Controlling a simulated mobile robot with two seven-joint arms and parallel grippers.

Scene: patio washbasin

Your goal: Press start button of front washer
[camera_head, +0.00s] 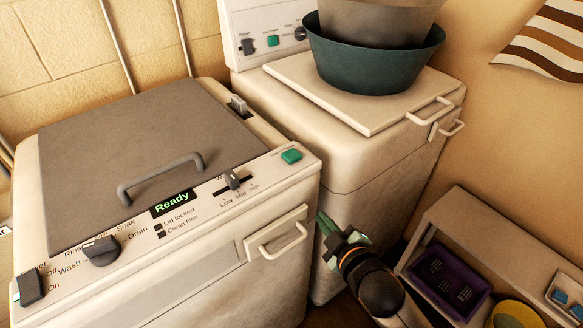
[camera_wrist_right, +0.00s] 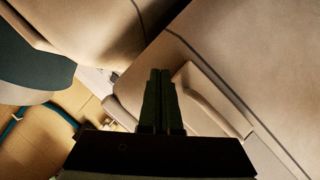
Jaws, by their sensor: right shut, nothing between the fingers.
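The front washer (camera_head: 230,270) stands at the left with a grey lid and a lit "Ready" display (camera_head: 171,203). Its green button (camera_head: 291,156) sits at the right end of the sloped control panel; the small label beside it is hard to read. My right gripper (camera_head: 323,218) is shut and empty. In the head view it appears below and right of the green button, beside the washer's front handle (camera_head: 277,239). In the right wrist view the closed fingers (camera_wrist_right: 160,74) point toward pale washer bodies; the button cannot be made out there. My left gripper is not in view.
A second washer (camera_head: 340,160) stands behind, with its own green button (camera_head: 272,41) and a dark green basin (camera_head: 370,62) on its lid. A low shelf (camera_head: 480,220) with a purple crate (camera_head: 450,280) is at the lower right. Space above the front panel is clear.

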